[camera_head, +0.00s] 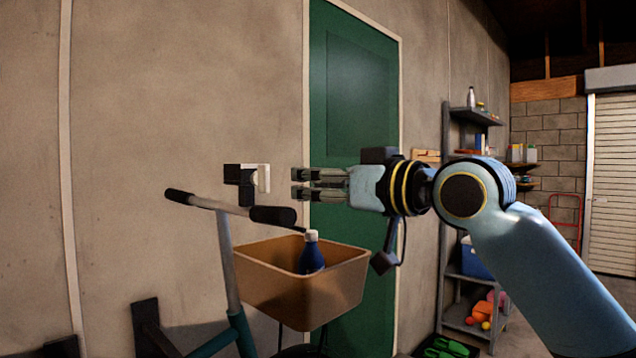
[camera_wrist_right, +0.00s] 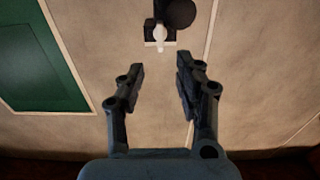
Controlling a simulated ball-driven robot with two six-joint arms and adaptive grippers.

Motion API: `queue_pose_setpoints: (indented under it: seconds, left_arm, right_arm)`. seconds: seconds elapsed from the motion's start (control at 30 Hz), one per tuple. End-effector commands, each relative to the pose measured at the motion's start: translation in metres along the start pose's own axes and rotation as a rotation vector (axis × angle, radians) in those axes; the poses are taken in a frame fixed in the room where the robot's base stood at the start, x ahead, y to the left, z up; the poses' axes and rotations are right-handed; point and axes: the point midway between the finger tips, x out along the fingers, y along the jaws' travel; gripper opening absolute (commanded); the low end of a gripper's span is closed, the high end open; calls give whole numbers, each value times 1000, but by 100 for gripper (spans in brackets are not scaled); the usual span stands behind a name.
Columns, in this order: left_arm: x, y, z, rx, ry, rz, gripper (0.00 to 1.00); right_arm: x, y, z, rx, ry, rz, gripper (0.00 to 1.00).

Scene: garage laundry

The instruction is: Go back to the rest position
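My right gripper (camera_head: 293,183) is held out level to the left, in front of the green door (camera_head: 352,95). Its two fingers are apart with nothing between them. In the right wrist view the open fingers (camera_wrist_right: 160,80) show again, with bare wall between them. Ahead of the fingertips is a black fixture on a pale plate (camera_head: 264,178) on the wall; it also shows in the right wrist view (camera_wrist_right: 160,42). The gripper is apart from it. My left gripper is not in view.
A handlebar (camera_head: 215,204) with black grips and a tan basket (camera_head: 300,290) stand below the gripper. A blue bottle (camera_head: 311,258) with a white cap is in the basket. A grey shelf (camera_head: 447,220) with several items stands behind my right arm. The upper left wall is clear.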

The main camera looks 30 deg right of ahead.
Motion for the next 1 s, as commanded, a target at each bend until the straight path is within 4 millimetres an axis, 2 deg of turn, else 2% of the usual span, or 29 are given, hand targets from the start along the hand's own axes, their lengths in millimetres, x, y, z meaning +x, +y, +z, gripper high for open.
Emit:
queue_pose_setpoints:
  seconds: [0.5, 0.57, 0.6, 0.67, 0.77, 0.87, 0.9, 0.97, 1.0]
  left_arm:
    - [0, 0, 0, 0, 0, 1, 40]
    - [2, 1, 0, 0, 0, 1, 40]
    - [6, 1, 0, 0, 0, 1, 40]
    - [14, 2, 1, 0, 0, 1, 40]
    - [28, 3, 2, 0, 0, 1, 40]
    - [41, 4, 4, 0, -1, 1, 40]
    - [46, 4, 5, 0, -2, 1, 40]
    - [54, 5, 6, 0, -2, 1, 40]
    - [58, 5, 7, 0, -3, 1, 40]
  right_arm:
    - [-2, 0, 0, 1, 0, -1, 35]
    - [-3, 0, 5, 3, -5, -1, 35]
    - [-3, -1, 14, 8, -14, -1, 35]
    - [-5, -4, 35, 25, -34, -3, 35]
    - [-2, 0, 90, 76, -108, 10, 35]
    - [2, 12, 166, 134, -215, 49, 35]
    - [2, 17, 199, 158, -261, 69, 35]
    - [0, 24, 250, 189, -328, 99, 35]
    - [-3, 28, 283, 207, -371, 120, 35]
